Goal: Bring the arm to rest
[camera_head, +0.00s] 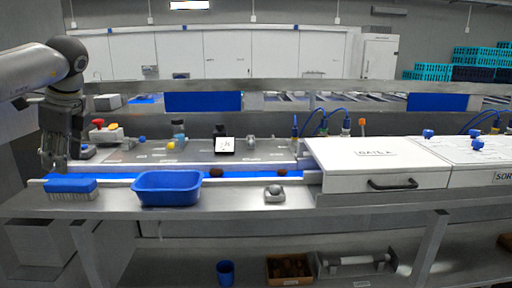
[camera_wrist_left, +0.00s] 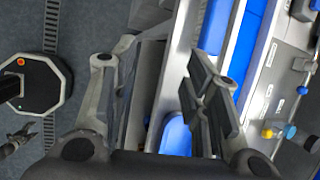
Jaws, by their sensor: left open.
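My left gripper (camera_head: 54,160) hangs from the left arm at the far left of the head view, above the left end of the bench. In the left wrist view its two fingers (camera_wrist_left: 165,100) are spread wide with nothing between them. A blue brush (camera_head: 72,186) lies on the bench just below the gripper, apart from it. A blue tub (camera_head: 168,188) stands to the right of the brush. Two dark dates (camera_head: 216,173) and (camera_head: 282,173) lie on the blue belt (camera_head: 250,175).
A white box with a drawer handle (camera_head: 375,165) stands on the bench at the right. A small grey device (camera_head: 274,193) sits near the front edge. The lower shelf holds a blue cup (camera_head: 226,271) and a brown box (camera_head: 290,268).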

